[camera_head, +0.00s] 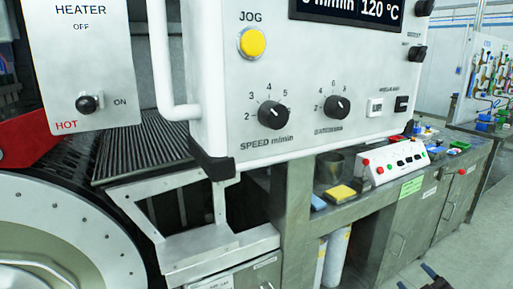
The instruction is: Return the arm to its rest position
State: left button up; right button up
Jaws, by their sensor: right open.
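My right gripper (416,277) shows only as dark fingertips at the bottom edge, right of centre. Its two tips are apart, with nothing seen between them. It is low in front of the metal cabinets and near the floor in the picture, apart from the control panel (225,110). The rest of my right arm is below the frame. My left gripper and left arm are not in view.
The control panel has a yellow jog button (252,42), two black knobs and a white handle (170,70). A heater switch plate (85,60) is at left, above a large round drum part (65,240). A steel bench (360,205) runs right. The floor (455,262) at lower right looks clear.

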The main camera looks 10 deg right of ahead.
jog(key=s+a+f+m+g, duration=0.3)
jog(key=s+a+f, duration=0.4)
jog(key=s+f, duration=0.3)
jog(key=s+a+f+m+g, duration=0.3)
jog(key=s+a+f, duration=0.3)
jog(key=s+f, duration=0.3)
jog(key=shift+s+a+f+m+y, duration=0.4)
jog(key=shift+f+m, duration=0.1)
jog(key=shift+f, duration=0.2)
